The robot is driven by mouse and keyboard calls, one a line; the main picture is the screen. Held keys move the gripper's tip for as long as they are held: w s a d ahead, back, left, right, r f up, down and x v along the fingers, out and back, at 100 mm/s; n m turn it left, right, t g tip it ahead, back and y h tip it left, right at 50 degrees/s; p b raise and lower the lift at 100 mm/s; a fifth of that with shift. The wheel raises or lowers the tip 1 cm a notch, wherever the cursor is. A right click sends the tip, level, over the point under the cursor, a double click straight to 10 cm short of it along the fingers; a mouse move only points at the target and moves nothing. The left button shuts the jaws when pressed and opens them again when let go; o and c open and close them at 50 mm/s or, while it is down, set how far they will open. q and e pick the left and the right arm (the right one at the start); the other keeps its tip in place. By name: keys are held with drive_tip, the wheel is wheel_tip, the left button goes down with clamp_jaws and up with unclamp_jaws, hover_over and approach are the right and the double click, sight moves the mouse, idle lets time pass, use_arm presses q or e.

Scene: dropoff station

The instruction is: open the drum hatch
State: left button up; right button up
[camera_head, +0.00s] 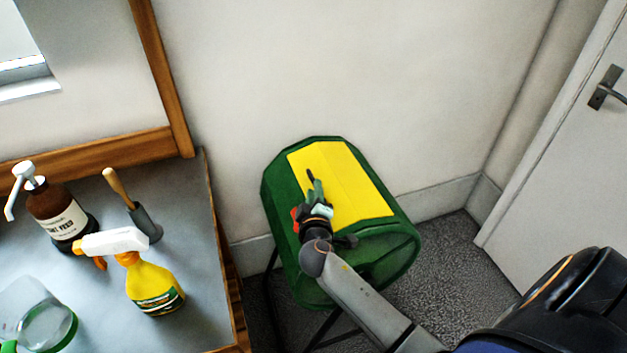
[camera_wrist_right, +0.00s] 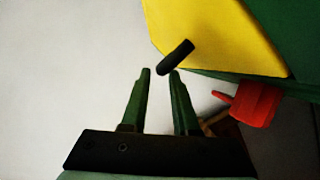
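The green drum (camera_head: 285,185) lies on a dark stand on the floor, and its yellow hatch (camera_head: 350,190) looks shut. A short black handle (camera_wrist_right: 175,57) sticks out from the yellow hatch, which fills the top right of the wrist view (camera_wrist_right: 215,35). My right gripper (camera_wrist_right: 160,73) is open and empty, with a gap between its green fingers. The handle is just beyond the fingertips, nearest the right one; I cannot tell whether they touch. In the head view my right gripper (camera_head: 316,190) is over the hatch's left part. My left gripper is not in view.
A red part (camera_wrist_right: 255,103) sits at the drum's hatch edge, beside the right finger. A grey table (camera_head: 195,225) on the left holds a brown pump bottle (camera_head: 55,215), a yellow spray bottle (camera_head: 155,290) and a glass jar (camera_head: 45,325). A wall is behind; a door (camera_head: 560,170) is right.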

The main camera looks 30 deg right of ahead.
sight(336, 176)
drive_tip(key=shift+x, duration=2.3)
drive_tip(key=shift+c, duration=0.4)
clamp_jaws()
